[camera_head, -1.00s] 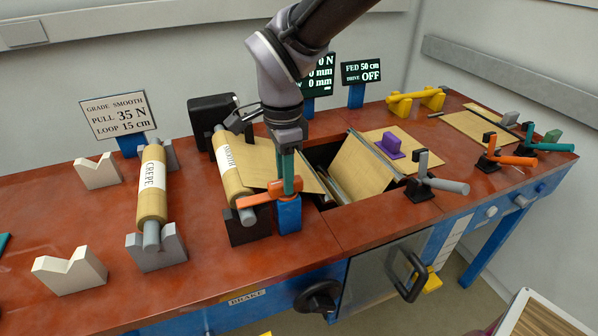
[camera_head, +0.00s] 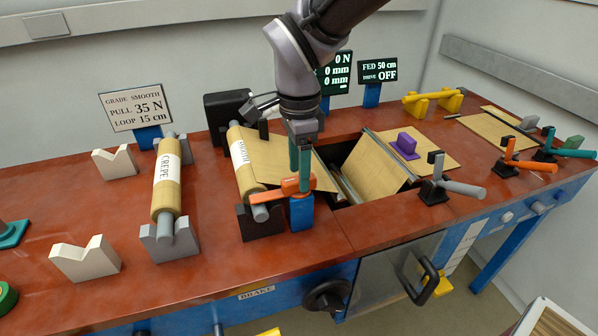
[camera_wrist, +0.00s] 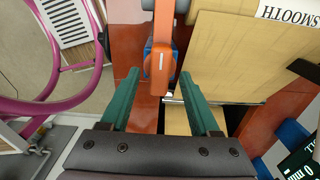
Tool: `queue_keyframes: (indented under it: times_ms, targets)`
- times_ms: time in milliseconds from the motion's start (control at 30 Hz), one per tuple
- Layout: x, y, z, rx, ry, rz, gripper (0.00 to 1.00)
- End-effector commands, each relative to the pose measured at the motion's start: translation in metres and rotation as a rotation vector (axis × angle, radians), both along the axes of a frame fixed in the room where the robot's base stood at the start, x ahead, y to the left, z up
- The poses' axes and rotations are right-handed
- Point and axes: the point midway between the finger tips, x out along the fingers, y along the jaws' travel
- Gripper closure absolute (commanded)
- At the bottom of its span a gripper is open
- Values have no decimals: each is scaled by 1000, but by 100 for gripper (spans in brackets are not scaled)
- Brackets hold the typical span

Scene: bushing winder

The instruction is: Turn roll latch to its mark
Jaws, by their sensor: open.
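The orange roll latch (camera_head: 282,192) sits on a blue post (camera_head: 301,214) beside the front end of the SMOOTH roll (camera_head: 245,170). Its arm reaches left across the roll's front shaft end. My gripper (camera_head: 299,180) points down at the latch's post end, with green fingers apart. In the wrist view the latch (camera_wrist: 161,62) shows between and ahead of the two open fingers (camera_wrist: 158,85), with a pale line on it. I see a gap on both sides of it; contact is not clear. I cannot make out the latch's mark.
The CREPE roll (camera_head: 167,180) rests on grey V-blocks to the left. A brown sheet runs from the SMOOTH roll to an opening (camera_head: 345,150) in the bench. A grey-handled lever (camera_head: 460,188) stands right. A black handwheel (camera_head: 327,296) is on the front below.

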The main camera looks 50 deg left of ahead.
Motion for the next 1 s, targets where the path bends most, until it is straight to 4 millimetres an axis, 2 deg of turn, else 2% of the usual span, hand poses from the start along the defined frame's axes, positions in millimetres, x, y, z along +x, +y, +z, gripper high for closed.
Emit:
queue_keyframes:
  times_ms: [300, 500, 633, 1000]
  targets:
    - [0, 1, 64, 5, -1, 0, 38]
    - [1, 1, 90, 3, -1, -1, 38]
    - [0, 0, 96, 1, 0, -1, 38]
    - [0, 0, 96, 1, 0, -1, 38]
